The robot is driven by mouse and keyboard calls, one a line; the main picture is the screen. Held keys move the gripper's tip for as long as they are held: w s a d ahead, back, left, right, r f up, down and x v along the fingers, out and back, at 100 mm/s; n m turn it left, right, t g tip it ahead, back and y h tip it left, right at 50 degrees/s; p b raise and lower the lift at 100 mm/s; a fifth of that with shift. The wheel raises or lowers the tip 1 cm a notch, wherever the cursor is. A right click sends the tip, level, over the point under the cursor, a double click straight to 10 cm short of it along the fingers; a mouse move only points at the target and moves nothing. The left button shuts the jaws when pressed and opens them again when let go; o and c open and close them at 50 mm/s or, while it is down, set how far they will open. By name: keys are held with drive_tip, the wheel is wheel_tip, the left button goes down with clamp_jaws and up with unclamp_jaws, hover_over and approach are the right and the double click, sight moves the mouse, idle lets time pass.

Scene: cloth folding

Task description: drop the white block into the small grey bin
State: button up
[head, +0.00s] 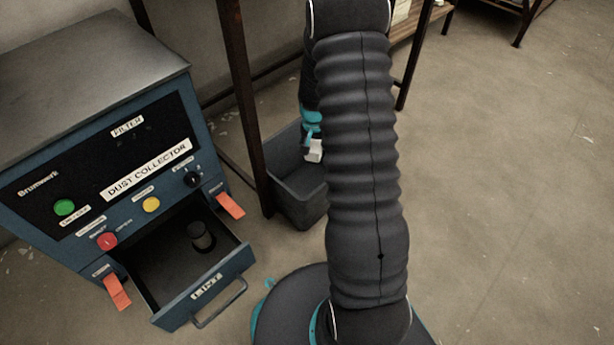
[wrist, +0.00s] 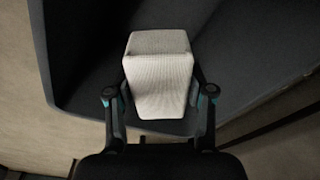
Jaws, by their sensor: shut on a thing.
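The white block (head: 314,151) shows in the head view at the end of my arm, over the upper part of the small grey bin (head: 290,203). In the wrist view the white block (wrist: 158,80) is large and sits between the two fingers of my gripper (wrist: 158,98). My gripper (head: 312,138) is shut on it. In the wrist view the dark interior and rim of the grey bin (wrist: 75,60) lie behind and below the block. My arm hides the bin's right part in the head view.
A blue dust collector (head: 95,140) stands at the left, its lint drawer (head: 160,270) pulled open with a dark cylinder (head: 201,236) inside. A brown table leg (head: 246,110) rises close to the bin's left side. The floor (head: 500,190) at the right is clear.

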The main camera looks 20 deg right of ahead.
drive_tip(key=o, duration=0.9)
drive_tip(key=shift+r, duration=0.1)
wheel_tip(320, 180, up, 12)
drive_tip(key=s, duration=0.1)
drive_tip(key=shift+a, duration=0.45)
